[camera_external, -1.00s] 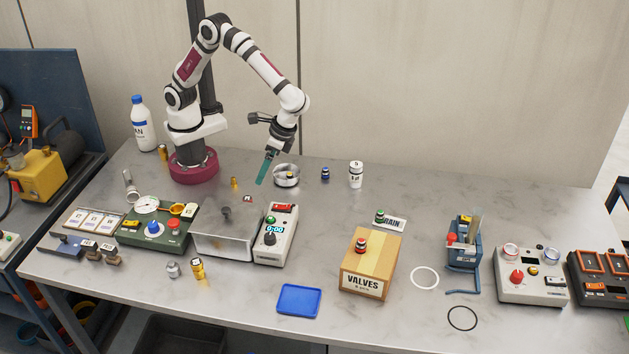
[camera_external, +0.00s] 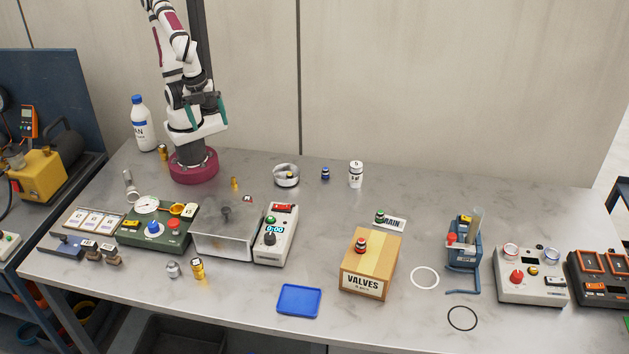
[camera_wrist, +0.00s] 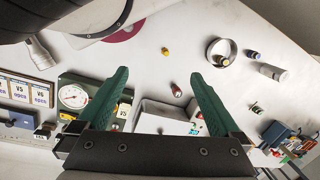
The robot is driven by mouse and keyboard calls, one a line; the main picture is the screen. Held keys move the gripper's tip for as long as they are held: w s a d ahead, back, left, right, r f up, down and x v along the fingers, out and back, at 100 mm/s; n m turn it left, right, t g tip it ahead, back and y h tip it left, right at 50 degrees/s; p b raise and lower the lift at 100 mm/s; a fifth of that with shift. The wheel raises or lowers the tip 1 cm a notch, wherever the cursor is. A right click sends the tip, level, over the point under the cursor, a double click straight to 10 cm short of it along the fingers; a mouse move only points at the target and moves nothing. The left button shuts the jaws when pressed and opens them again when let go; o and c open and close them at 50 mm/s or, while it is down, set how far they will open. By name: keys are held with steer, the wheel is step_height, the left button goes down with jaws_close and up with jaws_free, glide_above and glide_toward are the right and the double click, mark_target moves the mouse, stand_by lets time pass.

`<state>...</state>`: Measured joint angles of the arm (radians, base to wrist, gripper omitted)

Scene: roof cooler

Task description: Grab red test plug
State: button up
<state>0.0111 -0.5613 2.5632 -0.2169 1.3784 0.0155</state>
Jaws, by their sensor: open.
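In the external view my gripper (camera_external: 209,112) is drawn back close to my base, high above the table and well to the left of the box. Another small red and whitish piece (camera_wrist: 176,90) lies on the table in the wrist view; what it is I cannot tell.
A blue plug (camera_external: 325,174), a green plug (camera_external: 380,216) and a white bottle (camera_external: 356,174) stand near the box. A clear case (camera_external: 226,240) and a white meter (camera_external: 276,240) stand left of it. A blue tray (camera_external: 299,301) lies in front. Bare table lies between tray and box.

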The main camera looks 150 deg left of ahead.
steer(key=c, duration=0.4)
steer(key=n+t+h, duration=0.9)
steer(key=n+h, duration=0.3)
steer(key=n, duration=2)
glide_toward(247, 198)
steer(key=x, duration=1)
steer(key=shift+f, duration=0.4)
steer(key=shift+c, duration=0.2)
